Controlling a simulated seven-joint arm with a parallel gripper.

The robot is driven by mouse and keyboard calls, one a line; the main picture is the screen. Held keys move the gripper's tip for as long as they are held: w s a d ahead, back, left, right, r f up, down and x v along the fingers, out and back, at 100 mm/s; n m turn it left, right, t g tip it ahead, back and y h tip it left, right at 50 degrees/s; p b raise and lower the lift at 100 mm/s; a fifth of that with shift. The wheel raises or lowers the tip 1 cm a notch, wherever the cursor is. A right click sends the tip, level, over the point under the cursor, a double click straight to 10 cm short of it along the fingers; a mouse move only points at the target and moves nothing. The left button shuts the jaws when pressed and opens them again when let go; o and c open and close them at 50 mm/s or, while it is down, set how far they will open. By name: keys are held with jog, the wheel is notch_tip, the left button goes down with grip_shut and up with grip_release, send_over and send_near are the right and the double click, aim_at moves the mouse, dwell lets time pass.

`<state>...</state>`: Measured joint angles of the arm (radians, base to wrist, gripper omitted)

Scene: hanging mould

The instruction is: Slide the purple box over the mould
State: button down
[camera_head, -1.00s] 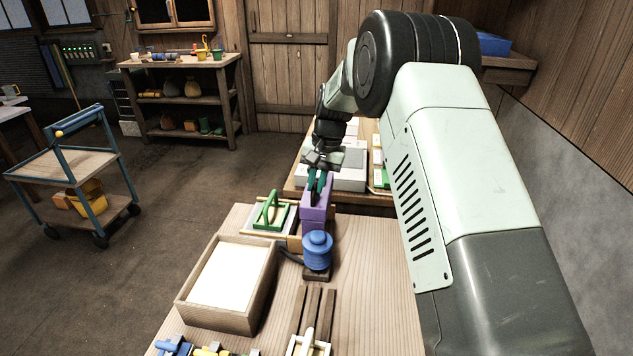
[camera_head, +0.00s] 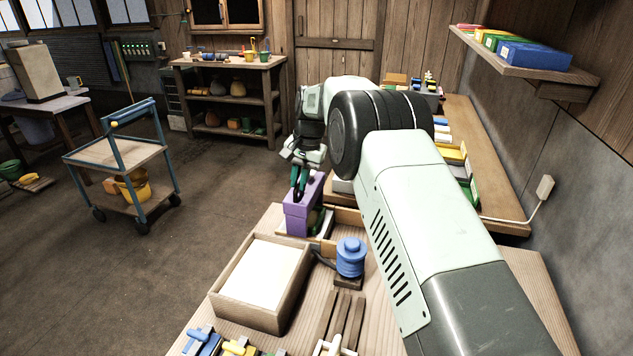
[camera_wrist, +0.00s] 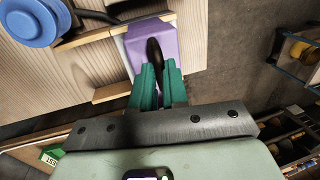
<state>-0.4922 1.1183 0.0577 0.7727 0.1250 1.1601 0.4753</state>
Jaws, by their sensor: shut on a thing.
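The purple box (camera_head: 297,219) is in my gripper (camera_head: 301,188), above the far left part of the near table. In the wrist view the green fingers of my gripper (camera_wrist: 157,80) are shut on a dark handle on top of the purple box (camera_wrist: 176,45). A green-handled piece (camera_head: 317,217) on a pale plate stands just behind and right of the box in the head view, partly hidden by it. I cannot tell whether this piece is the mould, nor whether the box touches it.
A shallow wooden tray (camera_head: 222,306) with a pale filling lies in front of the box. A blue spool (camera_head: 351,257) on a dark base stands to the right. Low wooden strips (camera_wrist: 118,92) lie close to the box. A blue trolley (camera_head: 125,158) stands on the floor at left.

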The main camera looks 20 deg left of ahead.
jog(key=shift+a+r, duration=0.1)
jog(key=shift+a, duration=0.25)
jog(key=c, duration=1.1)
grip_release()
jog(key=shift+c, duration=0.2)
jog(key=shift+d, duration=0.1)
jog(key=shift+r, duration=0.15)
notch_tip(320, 180, up, 10)
jog(key=d, duration=0.2)
jog(key=shift+d+r, duration=0.1)
jog(key=shift+r, duration=0.05)
